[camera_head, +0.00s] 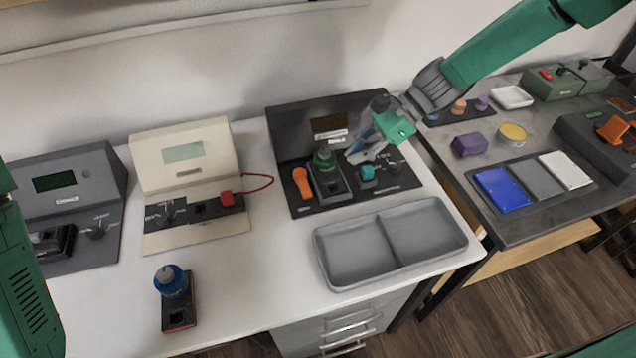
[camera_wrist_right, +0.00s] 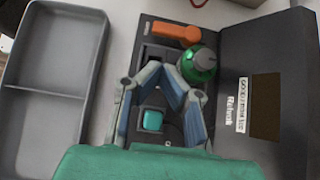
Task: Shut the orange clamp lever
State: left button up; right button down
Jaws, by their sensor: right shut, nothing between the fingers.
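An orange lever (camera_head: 302,182) lies at the left of the black station's (camera_head: 402,183) panel. It also shows near the top of the right wrist view (camera_wrist_right: 176,31). Beside it a green-collared round piece (camera_head: 324,157) stands in a dark holder. A teal button (camera_head: 367,172) is to its right. My right gripper (camera_head: 352,156) is shut and empty above the panel, between the green-collared piece and the teal button, apart from the lever. In the right wrist view its fingertips (camera_wrist_right: 160,72) come together beside the green-collared piece. My left gripper is out of view.
A grey two-part tray (camera_head: 340,275) lies in front of the station. A cream station (camera_head: 185,150) and a grey station (camera_head: 70,200) stand to the left. A blue-topped piece (camera_head: 171,281) stands near the front edge. Another orange part (camera_head: 612,130) is on the right table.

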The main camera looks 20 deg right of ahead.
aim_at(323, 189)
jog(key=x, duration=1)
jog(key=shift+r, duration=0.1)
jog(key=shift+s+d, duration=0.1)
jog(key=shift+d, duration=0.05)
dwell(0.5)
